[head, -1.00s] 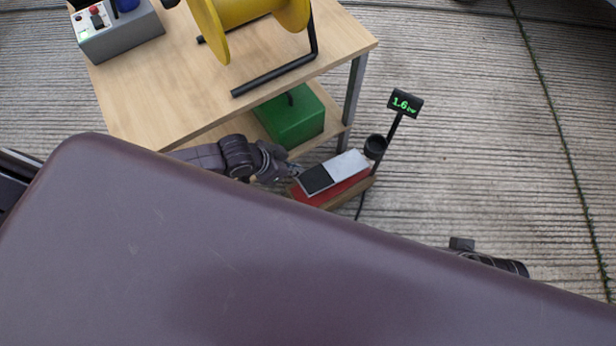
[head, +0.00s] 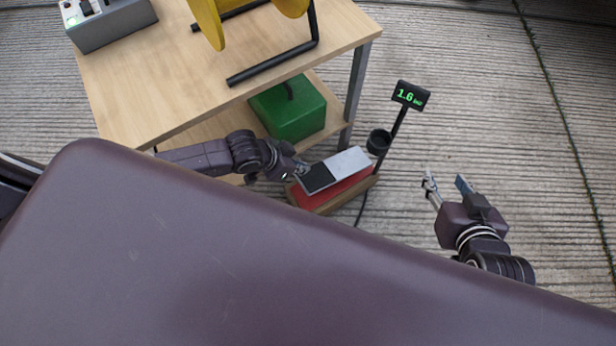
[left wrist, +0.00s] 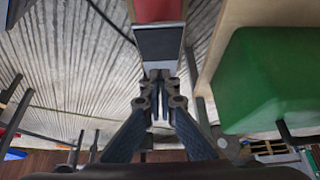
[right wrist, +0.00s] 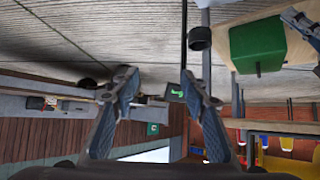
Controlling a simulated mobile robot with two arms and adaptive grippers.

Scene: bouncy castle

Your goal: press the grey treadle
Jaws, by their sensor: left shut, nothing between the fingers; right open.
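The grey treadle (head: 350,163) is a flat grey plate with a black pad at its left end, above a red body on a wooden base. In the left wrist view its black pad (left wrist: 160,43) is straight ahead. My left gripper (head: 302,169) is shut and empty, with its tips at the pad's near edge; I cannot tell whether they touch. Its closed tips also show in the left wrist view (left wrist: 160,76). My right gripper (head: 446,182) is open and empty above the concrete, to the right of the treadle.
A display (head: 411,96) reading 1.6 stands on a post with a black cup (head: 379,142) beside the treadle. A wooden table (head: 160,85) with a lower shelf holding a green block (head: 288,112) stands behind my left arm. Concrete is clear on the right.

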